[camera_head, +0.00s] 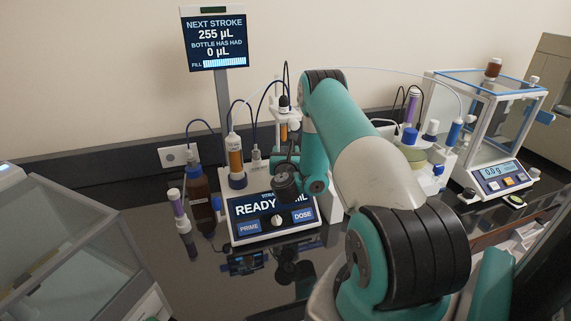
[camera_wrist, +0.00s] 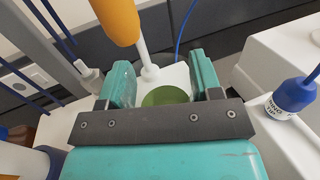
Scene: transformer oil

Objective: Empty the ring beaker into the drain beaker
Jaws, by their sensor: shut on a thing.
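In the wrist view my gripper (camera_wrist: 163,80) has its two teal fingers on either side of a round vessel with a green inside (camera_wrist: 165,96), which appears to be the ring beaker. The fingers are shut on it. Its rim and walls are mostly hidden by the dark gripper bar. A white nozzle (camera_wrist: 148,70) below an orange cylinder (camera_wrist: 117,18) points down at the vessel's far side; I cannot tell whether it reaches inside.
The dosing unit (camera_head: 275,218) reads READY. A brown bottle (camera_head: 201,196) stands to its left. A glass-walled balance (camera_head: 490,135) stands at the right. Hoses hang around the stand.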

